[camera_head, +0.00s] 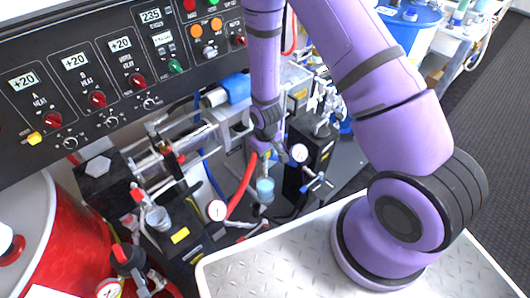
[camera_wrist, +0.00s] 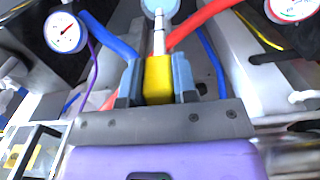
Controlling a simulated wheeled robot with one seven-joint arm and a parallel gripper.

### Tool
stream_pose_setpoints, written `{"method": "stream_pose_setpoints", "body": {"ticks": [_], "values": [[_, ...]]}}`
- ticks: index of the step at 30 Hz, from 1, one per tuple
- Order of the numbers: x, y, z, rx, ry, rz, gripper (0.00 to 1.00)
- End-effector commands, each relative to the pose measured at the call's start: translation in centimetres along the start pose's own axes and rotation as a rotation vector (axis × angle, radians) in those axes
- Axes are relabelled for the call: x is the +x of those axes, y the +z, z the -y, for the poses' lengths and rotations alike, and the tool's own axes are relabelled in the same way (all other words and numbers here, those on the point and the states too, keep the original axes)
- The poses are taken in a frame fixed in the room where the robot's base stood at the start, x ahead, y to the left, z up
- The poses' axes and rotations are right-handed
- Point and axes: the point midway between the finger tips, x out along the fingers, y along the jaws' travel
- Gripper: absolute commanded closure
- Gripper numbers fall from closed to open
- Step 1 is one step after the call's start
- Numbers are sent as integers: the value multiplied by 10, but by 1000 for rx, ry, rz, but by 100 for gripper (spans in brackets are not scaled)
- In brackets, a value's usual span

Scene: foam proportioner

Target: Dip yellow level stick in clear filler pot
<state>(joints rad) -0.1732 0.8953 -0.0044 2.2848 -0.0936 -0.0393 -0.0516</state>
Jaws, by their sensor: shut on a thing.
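The yellow level stick (camera_wrist: 158,78) shows in the wrist view, its yellow block between my fingers and its thin silver rod pointing away from me. My gripper (camera_wrist: 158,82) is shut on the yellow block. The rod's far end overlaps a clear, pale blue-tinted filler pot (camera_wrist: 160,6) at the top edge; whether the tip is inside or above it I cannot tell. In the head view the filler pot (camera_head: 265,186) stands just below my gripper (camera_head: 268,150), near the middle. The stick is mostly hidden there by my gripper.
Another clear cup (camera_head: 158,219) stands at left on the machine. A red hose (camera_head: 242,188) runs close beside the filler pot. Gauges (camera_head: 299,153) (camera_head: 217,210) and a valve handle (camera_head: 318,184) stand around it. A control panel (camera_head: 110,75) rises behind, and a red drum (camera_head: 70,245) stands left.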

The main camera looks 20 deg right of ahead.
Motion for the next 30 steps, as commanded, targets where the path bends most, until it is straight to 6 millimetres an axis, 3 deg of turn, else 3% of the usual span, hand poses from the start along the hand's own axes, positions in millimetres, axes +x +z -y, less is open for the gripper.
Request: {"method": "stream_pose_setpoints", "body": {"ticks": [30], "values": [[88, 1, 0, 2, 0, 3, 100]]}}
